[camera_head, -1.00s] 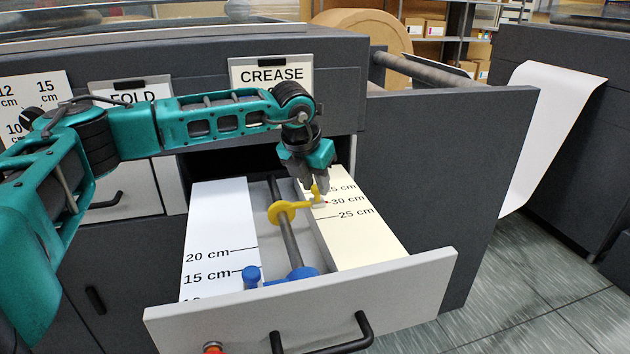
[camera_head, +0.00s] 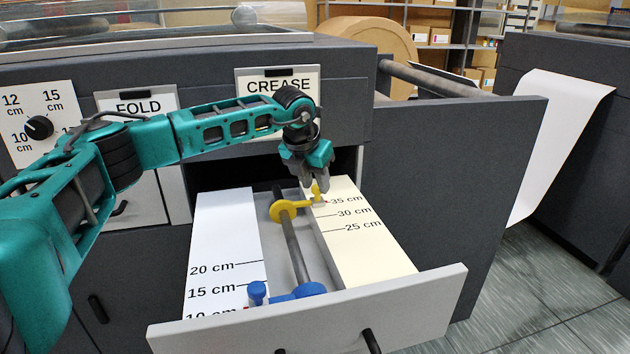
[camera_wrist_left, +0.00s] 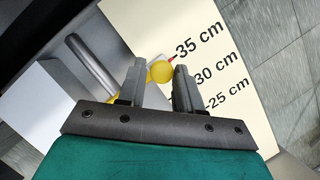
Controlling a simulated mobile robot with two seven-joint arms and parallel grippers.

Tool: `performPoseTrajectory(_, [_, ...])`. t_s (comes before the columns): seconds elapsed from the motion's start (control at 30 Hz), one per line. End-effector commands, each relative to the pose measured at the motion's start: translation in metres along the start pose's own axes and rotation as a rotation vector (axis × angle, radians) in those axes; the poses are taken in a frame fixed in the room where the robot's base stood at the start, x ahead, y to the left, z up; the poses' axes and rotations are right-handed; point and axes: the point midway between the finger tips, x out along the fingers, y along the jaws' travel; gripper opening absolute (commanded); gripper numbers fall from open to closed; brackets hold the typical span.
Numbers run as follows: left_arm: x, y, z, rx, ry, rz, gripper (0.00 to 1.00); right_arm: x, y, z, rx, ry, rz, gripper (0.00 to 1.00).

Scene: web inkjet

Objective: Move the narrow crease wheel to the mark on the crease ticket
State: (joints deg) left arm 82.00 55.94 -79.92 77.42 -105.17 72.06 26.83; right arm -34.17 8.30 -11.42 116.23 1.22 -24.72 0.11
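The narrow crease wheel (camera_head: 284,211) is yellow and sits on a grey shaft (camera_head: 292,245) in the open drawer. Its arm carries a small upright knob, and its red-tipped pointer is by the 35 cm line of the cream scale (camera_head: 375,255). My left gripper (camera_head: 316,187) comes down on the knob; in the left wrist view its fingers (camera_wrist_left: 160,68) stand on both sides of it, seemingly touching. The crease ticket (camera_head: 277,79) hangs on the front panel; my left arm hides its lower part, so its value cannot be read. My right gripper is not in view.
A blue wheel (camera_head: 297,292) with its own knob sits nearer on the shaft, beside the white scale (camera_head: 222,235). The drawer's front (camera_head: 310,318) stands out towards me. A dark side panel (camera_head: 440,180) rises on the right. A fold ticket (camera_head: 137,104) hangs left.

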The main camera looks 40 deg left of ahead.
Motion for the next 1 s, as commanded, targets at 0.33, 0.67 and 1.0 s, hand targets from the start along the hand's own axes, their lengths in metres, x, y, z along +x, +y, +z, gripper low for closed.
performPoseTrajectory(0.33, [0.0,0.001,0.0,-0.002,0.0,0.001,0.54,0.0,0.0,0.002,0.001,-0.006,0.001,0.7])
performPoseTrajectory(0.67, [-0.024,0.0,0.001,-0.002,-0.002,-0.001,0.54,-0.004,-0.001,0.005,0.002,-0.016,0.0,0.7])
performPoseTrajectory(1.0, [-0.098,0.001,0.001,-0.003,-0.003,0.0,0.54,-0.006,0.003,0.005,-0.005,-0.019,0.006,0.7])
